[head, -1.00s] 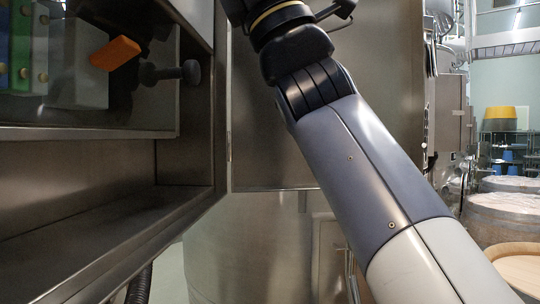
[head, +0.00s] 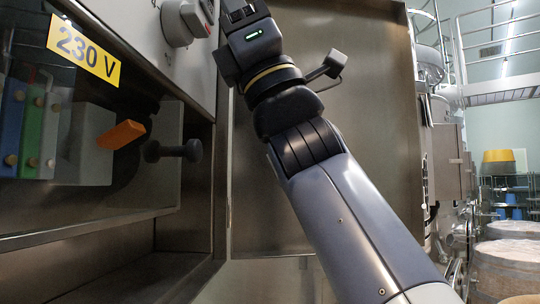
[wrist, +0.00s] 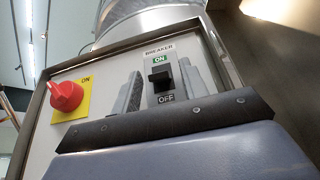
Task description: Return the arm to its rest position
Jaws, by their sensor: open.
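My arm (head: 345,215) reaches up from the lower right in the head view, with its wrist at the top beside a cabinet; the fingertips are out of that view. In the wrist view my gripper (wrist: 160,72) is open and empty, its two grey fingers apart. Between and behind the fingers is a breaker (wrist: 162,78) with a black toggle, a green ON label above and OFF below. A red rotary knob (wrist: 66,96) on a yellow plate is to the left. I cannot tell the distance from fingers to panel.
The cabinet at left has a 230 V label (head: 83,50), a grey knob (head: 183,22), an orange handle (head: 121,134) and a dark knob (head: 172,151). A steel panel (head: 375,110) stands behind my arm. Barrels (head: 506,268) are at the right.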

